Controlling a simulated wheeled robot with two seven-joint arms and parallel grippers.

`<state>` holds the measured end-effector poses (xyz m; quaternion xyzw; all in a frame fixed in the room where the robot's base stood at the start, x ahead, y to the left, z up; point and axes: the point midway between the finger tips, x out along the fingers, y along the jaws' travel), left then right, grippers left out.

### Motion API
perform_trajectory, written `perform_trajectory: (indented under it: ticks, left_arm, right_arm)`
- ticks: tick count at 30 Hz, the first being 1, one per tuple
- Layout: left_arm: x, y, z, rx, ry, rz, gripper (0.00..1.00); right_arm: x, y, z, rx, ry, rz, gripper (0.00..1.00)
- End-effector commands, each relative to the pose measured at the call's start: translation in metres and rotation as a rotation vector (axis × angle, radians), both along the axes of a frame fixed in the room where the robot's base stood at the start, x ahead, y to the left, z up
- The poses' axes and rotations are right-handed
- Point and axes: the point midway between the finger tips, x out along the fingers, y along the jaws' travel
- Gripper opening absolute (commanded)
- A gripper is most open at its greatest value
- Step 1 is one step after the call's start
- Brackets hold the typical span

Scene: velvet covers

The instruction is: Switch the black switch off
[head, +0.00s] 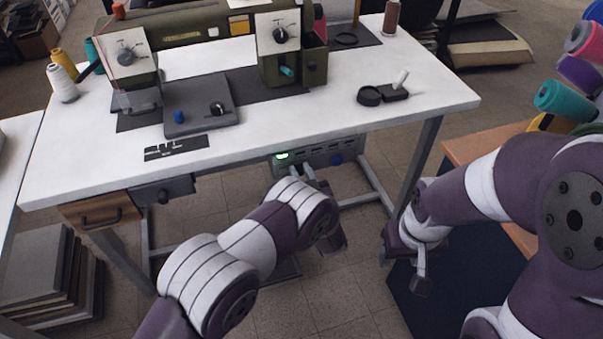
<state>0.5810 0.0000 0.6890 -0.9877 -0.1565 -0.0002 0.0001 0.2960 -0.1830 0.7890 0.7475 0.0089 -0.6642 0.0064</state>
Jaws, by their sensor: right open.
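A grey control box (325,153) hangs under the front edge of the white table. I cannot make out for certain which part is the black switch. My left gripper (303,172) is up against or just in front of this box, right of the green light. Its fingers are small and partly hidden by my wrist, so their opening is unclear. My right gripper (403,268) is open and empty, pointing down in front of the table's right leg.
The white table (330,115) carries a green sewing machine (185,27) with black dials, and a grey pedestal with a black knob (217,108). A dark box (163,190) and a wooden drawer (100,214) hang under the left side. Thread cones stand right.

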Motion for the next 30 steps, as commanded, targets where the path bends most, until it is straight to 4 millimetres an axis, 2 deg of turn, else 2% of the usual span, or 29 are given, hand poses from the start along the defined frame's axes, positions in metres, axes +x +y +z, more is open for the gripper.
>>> perform_trajectory:
  ticks: [4, 9, 19, 20, 21, 22, 30]
  left_arm:
    - [-0.001, 0.0, -0.014, 0.024, -0.072, -0.001, 0.0]
    - [-0.001, 0.0, -0.014, 0.06, -0.189, 0.0, 0.0]
    - [-0.002, -0.001, -0.008, 0.069, -0.213, 0.0, 0.0]
    - [-0.002, -0.001, -0.008, 0.069, -0.213, 0.0, 0.34]
    - [-0.002, -0.001, -0.008, 0.069, -0.213, 0.0, 0.47]
    - [-0.002, -0.001, -0.008, 0.069, -0.212, 0.0, 0.53]
    - [-0.003, -0.001, -0.008, 0.069, -0.212, 0.0, 0.53]
  right_arm:
    - [0.0, 0.0, -0.027, 0.0, 0.0, 0.0, 0.53]
    - [0.0, 0.0, -0.05, 0.0, 0.001, 0.0, 0.53]
    - [0.0, 0.0, -0.048, 0.0, 0.0, 0.0, 0.53]
    - [0.0, 0.0, -0.049, 0.0, 0.0, 0.0, 0.53]
    - [0.0, 0.0, -0.048, 0.0, 0.0, 0.0, 0.53]
    - [0.0, 0.0, -0.048, 0.0, 0.0, 0.0, 0.53]
    - [0.0, 0.0, -0.048, 0.0, 0.0, 0.0, 0.53]
